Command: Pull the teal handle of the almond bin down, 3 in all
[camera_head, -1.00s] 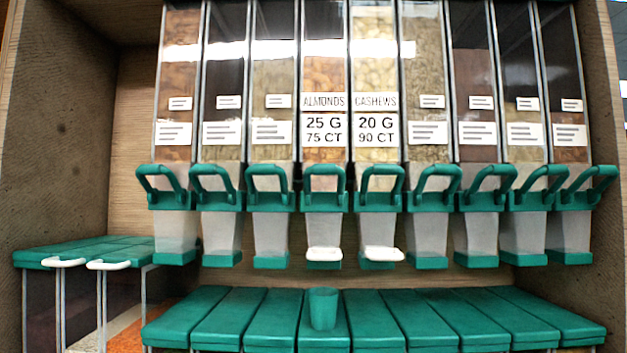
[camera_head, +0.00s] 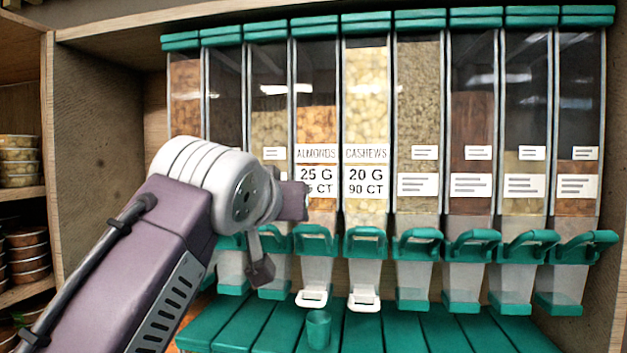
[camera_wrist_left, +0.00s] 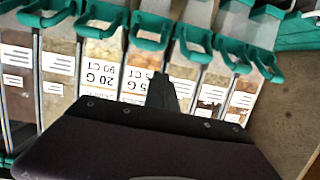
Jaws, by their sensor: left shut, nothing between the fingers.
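The almond bin (camera_head: 317,120) is a clear column labelled ALMONDS, 25 G, 75 CT. Its teal handle (camera_head: 316,238) is a raised loop at the dispenser; it also shows in the wrist view (camera_wrist_left: 151,31), where the labels appear upside down. My left gripper (camera_head: 300,200) is shut and empty, in front of the almond label's lower left, above and slightly left of the handle. In the wrist view its dark fingers (camera_wrist_left: 168,92) point towards the bin fronts, apart from the handle. A teal cup (camera_head: 318,330) stands below the almond outlet. My right gripper is out of view.
The cashew bin (camera_head: 366,120) with its own teal handle (camera_head: 366,242) is just right of the almonds. Similar bins line both sides. White tabs (camera_head: 312,298) show at the almond and cashew outlets. Shelves with tubs (camera_head: 20,160) stand left.

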